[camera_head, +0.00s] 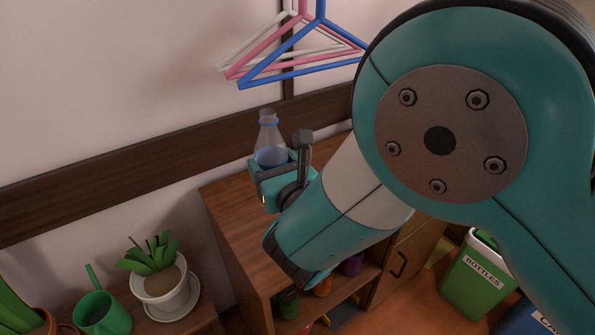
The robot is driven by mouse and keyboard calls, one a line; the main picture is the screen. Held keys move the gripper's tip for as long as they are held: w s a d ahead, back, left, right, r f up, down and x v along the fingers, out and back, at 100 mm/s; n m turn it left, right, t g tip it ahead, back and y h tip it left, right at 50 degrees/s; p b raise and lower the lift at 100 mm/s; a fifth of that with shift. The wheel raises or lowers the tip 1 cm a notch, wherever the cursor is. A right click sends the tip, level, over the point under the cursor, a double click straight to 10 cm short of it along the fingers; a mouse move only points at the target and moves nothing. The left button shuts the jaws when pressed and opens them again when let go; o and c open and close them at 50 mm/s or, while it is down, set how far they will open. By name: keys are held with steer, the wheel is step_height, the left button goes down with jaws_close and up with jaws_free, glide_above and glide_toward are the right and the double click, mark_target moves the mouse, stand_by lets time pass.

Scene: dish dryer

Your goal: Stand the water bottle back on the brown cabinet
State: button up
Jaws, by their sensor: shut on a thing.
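The water bottle (268,135) is clear with blue liquid in its lower part, and it stands upright in my gripper (278,170). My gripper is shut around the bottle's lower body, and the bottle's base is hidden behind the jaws. The brown cabinet (228,221) lies below and behind the gripper, with its top partly covered by my arm. The bottle appears over the cabinet's back left part. I cannot tell whether its base touches the top.
Blue, pink and white hangers (290,50) hang on the wall above. A potted plant (160,275) and a green watering can (97,312) stand on a lower surface at left. Several items fill the cabinet's open shelf. A green bottles bin (478,275) stands at right.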

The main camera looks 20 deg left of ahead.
step_height(320, 180, down, 8)
steer(key=shift+f+b, duration=0.1)
steer(key=shift+b, duration=0.9)
steer(key=shift+f, duration=0.1)
steer(key=o, duration=1)
